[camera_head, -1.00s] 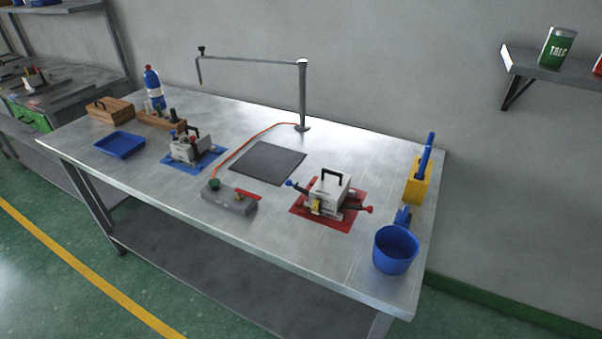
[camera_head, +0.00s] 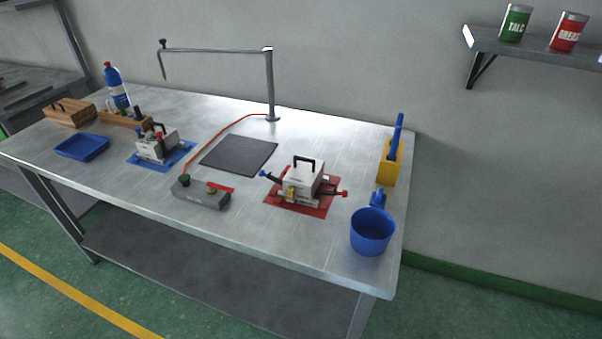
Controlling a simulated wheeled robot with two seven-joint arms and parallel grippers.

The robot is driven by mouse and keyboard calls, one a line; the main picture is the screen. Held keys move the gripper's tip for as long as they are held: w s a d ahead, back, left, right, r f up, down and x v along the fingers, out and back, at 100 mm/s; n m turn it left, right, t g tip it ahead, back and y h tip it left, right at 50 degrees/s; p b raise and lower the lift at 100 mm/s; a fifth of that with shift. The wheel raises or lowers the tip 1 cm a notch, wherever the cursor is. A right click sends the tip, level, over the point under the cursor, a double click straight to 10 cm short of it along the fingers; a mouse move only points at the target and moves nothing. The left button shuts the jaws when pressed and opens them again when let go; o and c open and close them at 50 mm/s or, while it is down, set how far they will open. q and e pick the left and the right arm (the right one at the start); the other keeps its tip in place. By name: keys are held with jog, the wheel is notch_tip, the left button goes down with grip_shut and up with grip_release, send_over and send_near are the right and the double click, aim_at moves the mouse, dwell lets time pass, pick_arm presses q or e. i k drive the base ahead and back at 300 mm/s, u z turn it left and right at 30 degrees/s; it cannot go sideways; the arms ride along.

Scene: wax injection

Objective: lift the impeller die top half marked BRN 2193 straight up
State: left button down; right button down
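Two block-shaped metal dies with black top handles stand on the steel bench (camera_head: 250,225). One die (camera_head: 303,180) sits on a red mat (camera_head: 321,206) at the right, with a brass part at its front and dark levers with blue and red knobs at its sides. The other die (camera_head: 157,144) sits on a blue mat (camera_head: 181,160) at the left. The markings are too small to read, so I cannot tell which is BRN 2193. Both dies look closed. Neither of my grippers is in view.
A dark flat pad (camera_head: 238,155) lies between the dies. A grey block (camera_head: 201,196) lies in front of it. A post with an overhead arm (camera_head: 270,85) rises behind. A blue bucket (camera_head: 371,233), yellow holder (camera_head: 389,163), blue tray (camera_head: 81,147) and wooden box (camera_head: 70,114) stand around.

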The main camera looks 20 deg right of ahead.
aim_at(304, 174)
jog(key=z, duration=0.5)
jog(key=k, duration=1.1)
jog(key=u, duration=0.65)
jog(key=i, duration=1.55)
jog(key=z, duration=0.6)
